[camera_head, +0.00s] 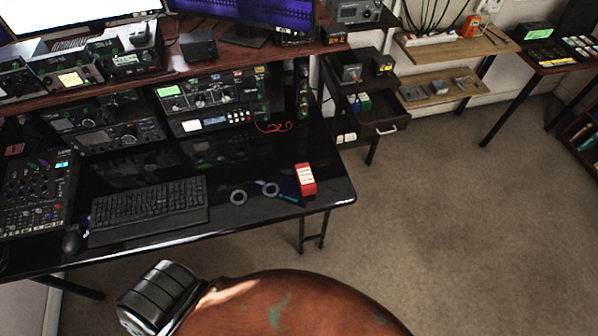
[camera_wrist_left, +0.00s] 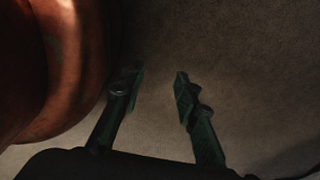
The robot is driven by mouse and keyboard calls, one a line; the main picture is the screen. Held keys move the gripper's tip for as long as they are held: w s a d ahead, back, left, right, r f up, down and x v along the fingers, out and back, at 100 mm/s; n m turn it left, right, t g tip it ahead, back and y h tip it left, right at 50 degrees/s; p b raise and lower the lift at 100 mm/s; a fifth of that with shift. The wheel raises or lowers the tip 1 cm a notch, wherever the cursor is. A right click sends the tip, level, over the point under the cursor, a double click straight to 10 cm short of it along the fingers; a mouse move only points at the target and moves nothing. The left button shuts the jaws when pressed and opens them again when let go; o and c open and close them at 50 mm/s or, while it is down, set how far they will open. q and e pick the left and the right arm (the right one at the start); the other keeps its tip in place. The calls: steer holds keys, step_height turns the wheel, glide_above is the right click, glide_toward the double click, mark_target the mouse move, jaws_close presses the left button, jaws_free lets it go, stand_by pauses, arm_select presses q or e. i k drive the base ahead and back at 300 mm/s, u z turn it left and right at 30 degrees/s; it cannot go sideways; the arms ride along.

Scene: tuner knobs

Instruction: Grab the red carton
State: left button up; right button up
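The red carton (camera_head: 305,179), a small box with a pale label, stands on the glossy black desk near its right front edge in the head view. My left gripper (camera_wrist_left: 156,82) shows only in the left wrist view. Its two dark fingers are apart with nothing between them, and bare carpet lies beyond. It is away from the carton, which does not show in the wrist view. My right gripper is in neither view.
Open carpet (camera_head: 450,220) lies to the right.

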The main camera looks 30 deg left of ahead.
mark_target(305, 181)
steer(key=u, duration=0.55)
steer(key=i, duration=0.5)
steer(key=u, duration=2.4)
